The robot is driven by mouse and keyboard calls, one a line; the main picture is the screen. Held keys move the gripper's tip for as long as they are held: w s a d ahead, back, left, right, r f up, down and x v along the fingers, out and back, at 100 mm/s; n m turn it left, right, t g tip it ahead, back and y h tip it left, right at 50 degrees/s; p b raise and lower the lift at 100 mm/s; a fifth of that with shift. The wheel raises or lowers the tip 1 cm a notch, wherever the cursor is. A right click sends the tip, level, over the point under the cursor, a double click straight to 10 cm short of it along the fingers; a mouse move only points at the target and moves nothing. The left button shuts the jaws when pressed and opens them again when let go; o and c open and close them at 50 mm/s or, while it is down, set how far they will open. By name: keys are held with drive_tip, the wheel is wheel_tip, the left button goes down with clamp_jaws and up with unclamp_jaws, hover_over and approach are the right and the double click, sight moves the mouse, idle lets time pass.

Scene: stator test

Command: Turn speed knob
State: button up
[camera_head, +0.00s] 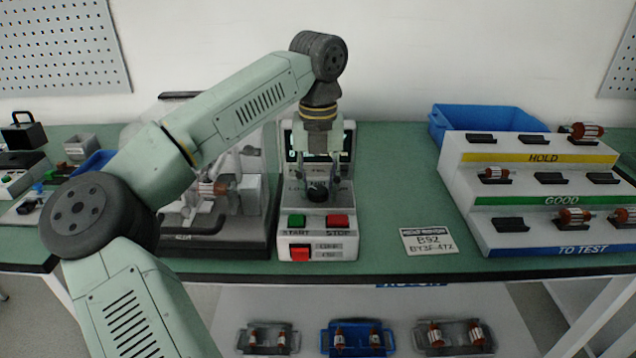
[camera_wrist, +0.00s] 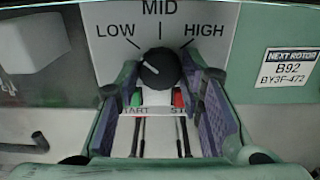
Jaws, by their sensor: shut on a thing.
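The speed knob (camera_wrist: 158,70) is a round black knob with a white pointer mark, below the printed LOW, MID and HIGH labels. The mark points up and left, toward the LOW side. My gripper (camera_wrist: 162,82) is shut on the knob, one finger on each side. In the head view the knob (camera_head: 317,192) sits on the front of the grey control box (camera_head: 287,245), and my gripper (camera_head: 318,178) reaches down to it from above. My fingers partly hide the scale labels in that view.
Green START (camera_head: 297,221) and red STOP (camera_head: 338,221) buttons lie just below the knob, with a red switch (camera_head: 300,254) under them. A test fixture (camera_head: 215,205) stands close on the left. A label card (camera_head: 428,241) and a rotor rack (camera_head: 530,175) are on the right.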

drive_tip(key=shift+m, duration=0.3)
drive_tip(key=m, duration=0.4)
drive_tip(key=shift+p, duration=0.3)
drive_tip(key=m, duration=0.5)
drive_tip(key=shift+p, duration=0.3)
drive_tip(key=o, duration=1.2)
drive_tip(key=shift+c, duration=0.2)
